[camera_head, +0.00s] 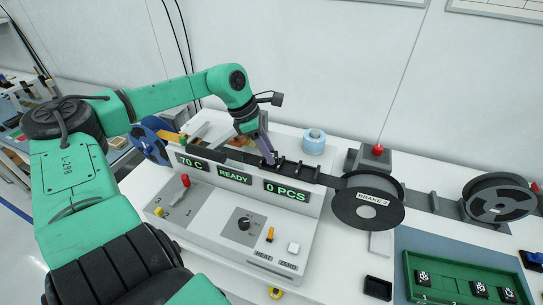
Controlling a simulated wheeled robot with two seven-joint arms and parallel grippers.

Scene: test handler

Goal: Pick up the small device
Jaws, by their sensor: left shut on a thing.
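My left arm comes in from the left and reaches over the test handler (225,205). My left gripper (269,158) points down at the dark track along the handler's top edge. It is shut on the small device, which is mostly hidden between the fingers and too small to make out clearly. Several small dark parts stand on the track just right of the fingers. The handler's displays read 70 C, READY and 0 PCS. My right gripper is not in view.
A black reel (367,203) labelled BRAKE stands right of the track, with another reel (498,200) farther right. A green tray (440,262) with dark parts lies at the lower right. A small black dish (378,288) and a blue tape roll (314,141) stand nearby.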

